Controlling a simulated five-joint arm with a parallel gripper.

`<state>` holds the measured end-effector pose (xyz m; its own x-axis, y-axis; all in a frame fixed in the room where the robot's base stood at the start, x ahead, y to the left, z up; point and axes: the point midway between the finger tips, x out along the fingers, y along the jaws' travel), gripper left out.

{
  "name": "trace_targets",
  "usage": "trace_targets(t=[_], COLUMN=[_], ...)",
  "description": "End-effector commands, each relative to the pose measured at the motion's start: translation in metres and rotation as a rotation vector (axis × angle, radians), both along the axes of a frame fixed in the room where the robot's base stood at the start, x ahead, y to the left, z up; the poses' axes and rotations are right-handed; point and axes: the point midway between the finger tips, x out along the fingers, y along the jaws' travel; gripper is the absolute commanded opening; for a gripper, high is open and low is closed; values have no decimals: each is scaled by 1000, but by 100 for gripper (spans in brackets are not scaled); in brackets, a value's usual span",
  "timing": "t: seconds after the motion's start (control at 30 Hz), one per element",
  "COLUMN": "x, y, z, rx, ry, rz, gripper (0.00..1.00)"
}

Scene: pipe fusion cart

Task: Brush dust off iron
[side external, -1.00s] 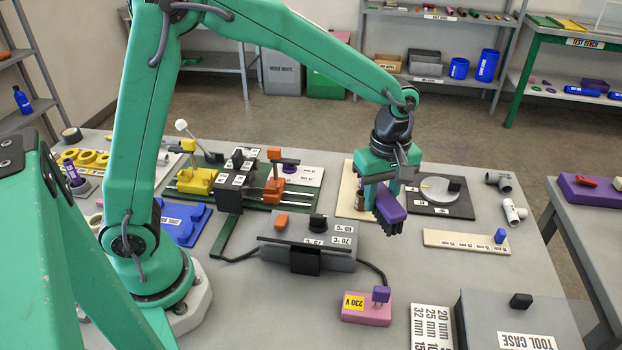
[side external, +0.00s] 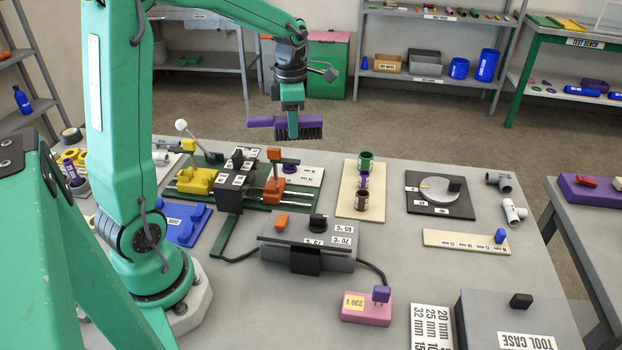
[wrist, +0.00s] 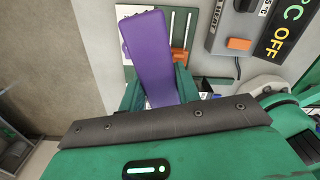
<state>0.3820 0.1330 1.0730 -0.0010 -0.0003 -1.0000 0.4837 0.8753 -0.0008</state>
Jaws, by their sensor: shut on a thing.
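My gripper (side external: 291,117) is shut on a purple brush (side external: 259,122) with dark bristles (side external: 306,133) pointing down. It holds the brush in the air above the back edge of the table, clear of everything below. The brush's purple handle (wrist: 150,55) fills the upper middle of the wrist view, between my green fingers. A grey unit (side external: 325,238) with temperature labels, an orange switch and a black knob looks like the iron. It stands mid-table, in front of and apart from the brush. I cannot make out dust on it.
A green board (side external: 215,192) with yellow and orange clamps lies behind the grey unit. A beige board (side external: 345,207) carries green, purple and brown rings. A pink 230 V block (side external: 366,308) and a tool case (side external: 520,325) are in front. A cable (side external: 374,270) runs to the block.

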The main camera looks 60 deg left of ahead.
Motion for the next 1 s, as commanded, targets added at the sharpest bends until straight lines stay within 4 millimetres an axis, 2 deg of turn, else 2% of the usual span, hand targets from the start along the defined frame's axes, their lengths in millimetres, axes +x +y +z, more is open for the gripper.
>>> trace_targets(t=[0.03,0.2,0.4,0.77,1.0], x=[-7,-27,-45,-52,-52], y=[14,48,73,81,81], z=[3,9,14,15,2], rx=[0,1,1,1,-1], ry=[-1,-3,-1,-1,2], rz=[72,282,447,508,506], gripper=[14,14,14,14,14])
